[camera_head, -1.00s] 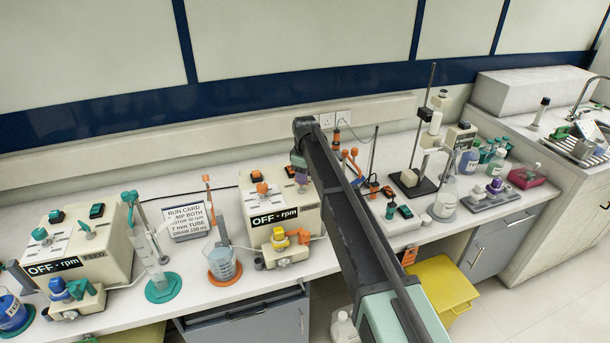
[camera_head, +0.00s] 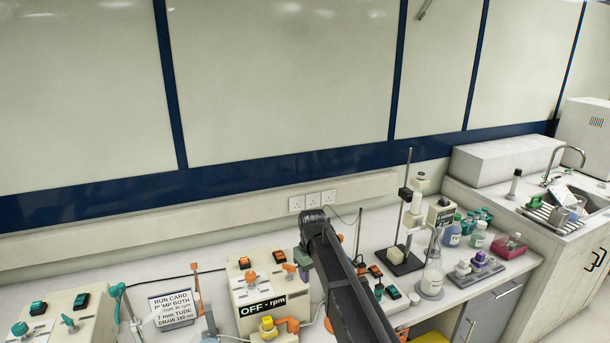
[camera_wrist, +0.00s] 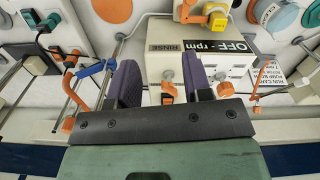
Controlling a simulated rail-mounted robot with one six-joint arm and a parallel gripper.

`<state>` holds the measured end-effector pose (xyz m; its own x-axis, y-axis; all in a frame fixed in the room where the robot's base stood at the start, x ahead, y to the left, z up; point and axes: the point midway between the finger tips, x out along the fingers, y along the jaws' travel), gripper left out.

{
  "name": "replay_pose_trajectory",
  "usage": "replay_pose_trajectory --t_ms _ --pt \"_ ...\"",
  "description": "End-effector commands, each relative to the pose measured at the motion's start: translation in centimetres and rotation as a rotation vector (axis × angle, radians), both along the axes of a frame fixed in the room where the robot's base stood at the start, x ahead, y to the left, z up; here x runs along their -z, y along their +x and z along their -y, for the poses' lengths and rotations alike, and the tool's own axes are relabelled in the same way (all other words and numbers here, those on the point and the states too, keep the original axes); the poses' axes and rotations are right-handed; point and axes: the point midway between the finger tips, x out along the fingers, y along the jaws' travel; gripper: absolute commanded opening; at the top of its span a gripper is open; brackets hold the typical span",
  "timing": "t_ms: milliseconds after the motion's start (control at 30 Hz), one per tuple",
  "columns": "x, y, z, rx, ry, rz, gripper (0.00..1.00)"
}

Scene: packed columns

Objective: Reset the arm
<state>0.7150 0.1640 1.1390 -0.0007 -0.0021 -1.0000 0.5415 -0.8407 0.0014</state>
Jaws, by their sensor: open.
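My arm rises from the lower middle of the head view and reaches over the bench. My gripper (camera_wrist: 160,82) shows in the wrist view, with its two dark purple fingers apart and nothing between them. Past the fingers in the wrist view is a cream pump box marked RINSE and OFF rpm (camera_wrist: 225,62). The same kind of OFF rpm box (camera_head: 262,290) stands left of my arm in the head view, with orange and yellow fittings.
A run card (camera_head: 174,307) stands left of the box. A retort stand (camera_head: 402,258), a clear flask (camera_head: 433,275) and several bottles stand to the right, before the sink (camera_head: 575,212). A second pump box (camera_head: 60,320) is at far left. The wall above the bench is clear.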

Motion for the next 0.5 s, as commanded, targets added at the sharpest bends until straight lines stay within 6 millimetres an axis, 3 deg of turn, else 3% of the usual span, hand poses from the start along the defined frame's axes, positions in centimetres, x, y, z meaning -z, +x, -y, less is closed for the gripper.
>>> replay_pose_trajectory --t_ms 33,100,233,300,367,500 --pt "2.3 -6.0 3.2 0.111 0.000 0.000 0.45" --pt "4.0 -11.8 6.8 0.270 0.000 0.001 0.45" --pt "6.9 -21.1 12.0 0.474 0.000 0.001 0.45" --pt "8.1 -24.4 13.8 0.520 0.000 0.001 0.45" --pt "8.9 -26.0 15.0 0.545 0.000 0.001 0.45" --pt "9.4 -25.8 16.4 0.578 0.000 0.001 0.45"
